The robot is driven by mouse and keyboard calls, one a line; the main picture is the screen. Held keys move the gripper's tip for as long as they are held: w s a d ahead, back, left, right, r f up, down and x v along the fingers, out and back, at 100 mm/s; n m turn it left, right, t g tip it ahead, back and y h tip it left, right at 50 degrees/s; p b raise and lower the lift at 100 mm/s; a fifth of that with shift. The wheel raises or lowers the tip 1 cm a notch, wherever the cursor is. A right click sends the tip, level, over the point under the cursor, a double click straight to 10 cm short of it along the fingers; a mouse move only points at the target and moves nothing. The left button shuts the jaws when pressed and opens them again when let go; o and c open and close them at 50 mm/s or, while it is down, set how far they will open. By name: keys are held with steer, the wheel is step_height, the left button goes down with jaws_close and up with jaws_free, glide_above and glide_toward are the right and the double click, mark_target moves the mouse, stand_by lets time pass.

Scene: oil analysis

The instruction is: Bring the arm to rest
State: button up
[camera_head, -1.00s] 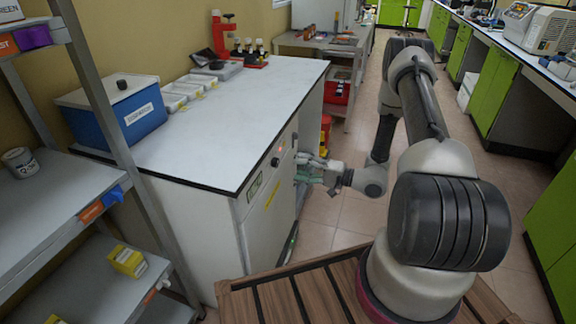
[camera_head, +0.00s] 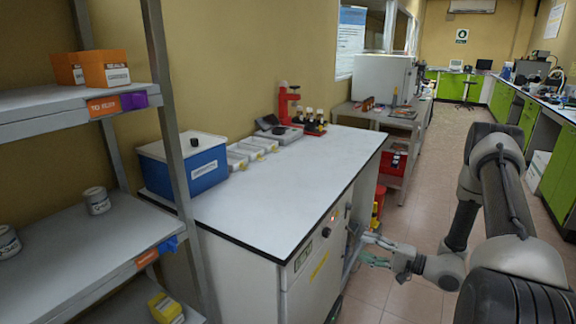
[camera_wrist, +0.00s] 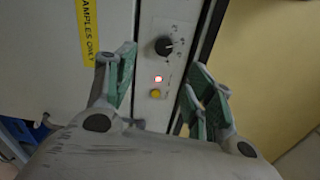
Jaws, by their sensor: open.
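My gripper (camera_head: 368,250) is at the end of my arm, low beside the right part of the white cabinet's front (camera_head: 310,285). Its green-padded fingers are spread, with nothing between them. In the wrist view my gripper (camera_wrist: 160,80) is open in front of a panel with a black knob (camera_wrist: 164,46), a lit red light (camera_wrist: 158,78) and a yellow button (camera_wrist: 155,94). I cannot tell whether a fingertip touches the cabinet. My arm (camera_head: 500,200) is bent and reaches left from the right side of the head view.
A shelf rack (camera_head: 105,240) stands at the left. The worktop (camera_head: 290,180) holds a blue box (camera_head: 185,168), white trays (camera_head: 250,150) and a red stand (camera_head: 288,105). A side table (camera_head: 375,115) is beyond. The floor aisle (camera_head: 425,180) looks clear.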

steer(key=s+a+r+m+g, duration=0.1)
steer(key=s+a+r+g, duration=0.1)
steer(key=s+g, duration=0.95)
steer(key=s+d+r+n+h, duration=0.2)
steer(key=s+d+r+h, duration=0.15)
steer(key=r, duration=0.35)
steer(key=s+d+r+n+g+h, duration=0.1)
steer(key=s+d+r+n+h, duration=0.15)
steer(key=s+r+h, duration=0.35)
steer(key=s+d+r+n+h, duration=0.1)
steer(key=s+d+r+h, duration=0.15)
steer(key=r, duration=0.45)
steer(key=s+r+n+t+h, duration=0.1)
steer(key=r+n+t, duration=0.1)
steer(key=r, duration=0.4)
steer(key=s+a+r+n+t+h, duration=0.1)
steer(key=s+r+n+t, duration=0.1)
steer(key=r+t, duration=0.2)
step_height(320, 180, up, 3)
steer(key=shift+s+a+r, duration=0.1)
steer(key=shift+s+a, duration=0.05)
steer(key=shift+a, duration=0.15)
